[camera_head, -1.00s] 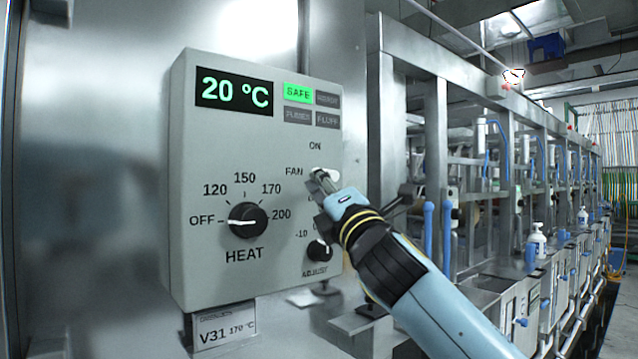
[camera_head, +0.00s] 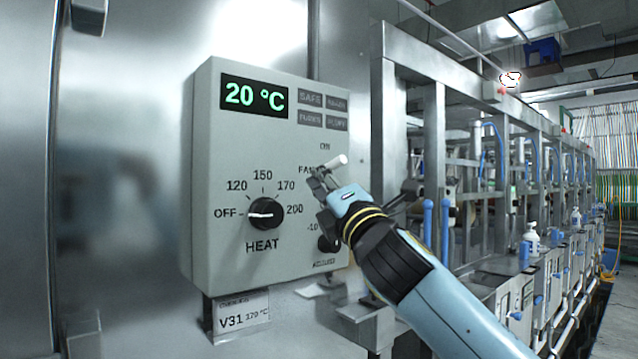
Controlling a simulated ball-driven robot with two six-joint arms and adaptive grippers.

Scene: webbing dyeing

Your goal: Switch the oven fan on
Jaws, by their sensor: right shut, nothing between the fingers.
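The grey control box (camera_head: 203,160) hangs on the metal wall. Its FAN switch is a white lever (camera_head: 337,162), sticking out and slightly up below the ON label (camera_head: 325,146). My right gripper (camera_head: 318,182) is shut and empty, its fingertips just below the lever; I cannot tell whether they touch it. The gripper hides the lower part of the switch and its lower label. The SAFE lamp (camera_head: 311,97) and the other lamps beside it are dark. My left gripper is not in view.
The HEAT knob (camera_head: 265,214) points to OFF, and the display (camera_head: 254,96) reads 20 °C. A small ADJUST knob (camera_head: 328,243) sits just under my right gripper. A row of metal machine frames (camera_head: 437,150) stands to the right.

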